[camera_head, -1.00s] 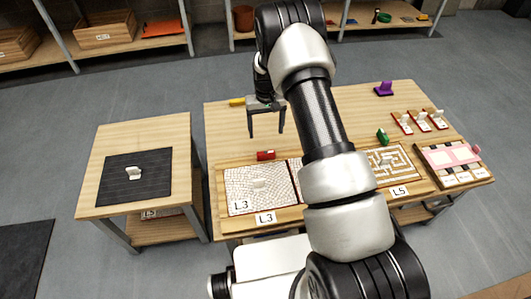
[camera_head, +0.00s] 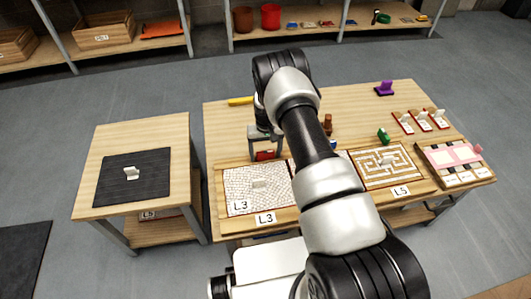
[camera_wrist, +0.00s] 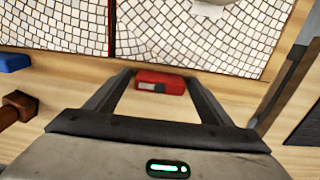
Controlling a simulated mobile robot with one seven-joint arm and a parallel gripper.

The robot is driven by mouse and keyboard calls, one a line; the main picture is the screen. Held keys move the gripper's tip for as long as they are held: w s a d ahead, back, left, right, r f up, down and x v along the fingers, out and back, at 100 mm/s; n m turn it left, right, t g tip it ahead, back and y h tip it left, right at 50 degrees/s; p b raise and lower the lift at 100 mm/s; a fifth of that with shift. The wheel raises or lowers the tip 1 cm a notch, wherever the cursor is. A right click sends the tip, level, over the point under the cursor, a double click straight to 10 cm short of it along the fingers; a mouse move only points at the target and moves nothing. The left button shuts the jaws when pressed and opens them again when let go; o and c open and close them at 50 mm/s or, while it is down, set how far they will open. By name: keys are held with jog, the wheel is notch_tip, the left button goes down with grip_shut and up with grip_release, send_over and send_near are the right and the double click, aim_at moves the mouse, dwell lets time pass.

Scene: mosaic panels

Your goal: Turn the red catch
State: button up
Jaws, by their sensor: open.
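The red catch (camera_head: 265,155) is a small red block on the table, just behind the mosaic panel marked L3 (camera_head: 235,190). In the wrist view the red catch (camera_wrist: 165,84) lies between my two fingertips, with a grey-white patch on its left part. My gripper (camera_head: 266,148) is open and reaches down over the catch, a finger on each side. In the wrist view my gripper (camera_wrist: 160,78) has narrow gaps beside the catch; I cannot tell whether a finger touches it. The panel's right part is hidden behind my arm in the head view.
A brown piece (camera_wrist: 18,106) and a blue block (camera_wrist: 12,63) stand to the left in the wrist view. A maze board (camera_head: 385,165) and a green piece (camera_head: 383,135) are right of my arm. A yellow bar (camera_head: 240,100) lies at the back left.

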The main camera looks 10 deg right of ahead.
jog(key=c, duration=1)
jog(key=shift+c, duration=0.2)
jog(key=shift+n+b, duration=0.3)
jog(key=shift+b, duration=0.05)
jog(key=n+b, duration=0.3)
jog(key=shift+f, duration=0.15)
jog(key=n+b, duration=0.2)
jog(key=n, duration=0.3)
jog(key=shift+b, duration=0.35)
jog(key=n+b, duration=0.1)
jog(key=n, duration=0.3)
jog(key=shift+n+b, duration=0.3)
jog(key=n, duration=0.4)
jog(key=shift+r+n+b, duration=0.2)
jog(key=shift+n+b, duration=0.1)
jog(key=shift+b, duration=0.1)
